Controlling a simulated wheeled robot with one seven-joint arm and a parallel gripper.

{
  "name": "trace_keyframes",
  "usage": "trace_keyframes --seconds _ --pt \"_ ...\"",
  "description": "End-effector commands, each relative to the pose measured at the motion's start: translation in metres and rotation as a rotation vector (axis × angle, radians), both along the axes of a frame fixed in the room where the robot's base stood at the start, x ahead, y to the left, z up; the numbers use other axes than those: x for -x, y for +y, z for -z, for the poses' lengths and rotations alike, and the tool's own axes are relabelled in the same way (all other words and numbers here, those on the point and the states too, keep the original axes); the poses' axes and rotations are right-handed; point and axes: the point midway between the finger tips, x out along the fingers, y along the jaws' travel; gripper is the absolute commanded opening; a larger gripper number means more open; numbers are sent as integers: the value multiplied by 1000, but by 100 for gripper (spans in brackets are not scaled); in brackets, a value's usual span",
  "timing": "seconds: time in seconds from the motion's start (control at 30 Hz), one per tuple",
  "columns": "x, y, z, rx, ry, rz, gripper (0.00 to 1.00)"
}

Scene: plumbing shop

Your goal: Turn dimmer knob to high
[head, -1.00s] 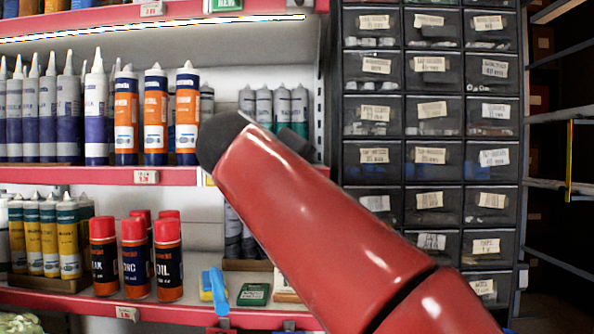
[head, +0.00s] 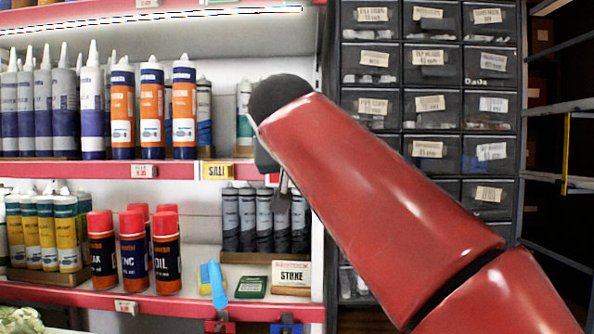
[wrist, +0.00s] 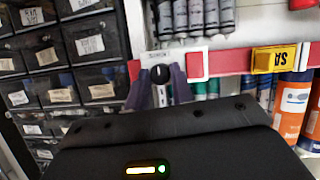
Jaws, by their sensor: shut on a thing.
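The dimmer knob (wrist: 160,74) is a small round black knob on a white plate (wrist: 173,57) fixed to the red shelf edge. It shows in the wrist view, which looks upside down. My gripper (wrist: 161,84) has its two grey-purple fingers on either side of the knob and is shut on it. In the head view my gripper (head: 283,197) is a small dark shape beside the right end of the shelf, partly behind my red arm. The knob cannot be made out there, and its setting is too small to read.
Shelves hold orange-and-blue tubes (head: 152,107), grey tubes (head: 262,220) and red-capped spray cans (head: 166,252). A yellow sale tag (head: 216,170) hangs on the red shelf edge (head: 120,170). Labelled parts drawers (head: 430,102) stand at the right.

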Motion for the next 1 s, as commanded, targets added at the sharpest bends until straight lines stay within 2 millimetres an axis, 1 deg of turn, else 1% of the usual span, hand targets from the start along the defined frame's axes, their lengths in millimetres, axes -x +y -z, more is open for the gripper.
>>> trace_keyframes --seconds 0.03,0.3,0.77,0.8,0.87,1.0 --pt "-1 0 3 -20 5 1 1" --pt "0 -1 3 -96 3 1 1" --pt "-1 0 3 -109 3 1 1" --pt "-1 0 3 -109 3 1 25" --pt "-1 0 3 -109 2 1 32" --pt "0 -1 2 -109 0 1 32"
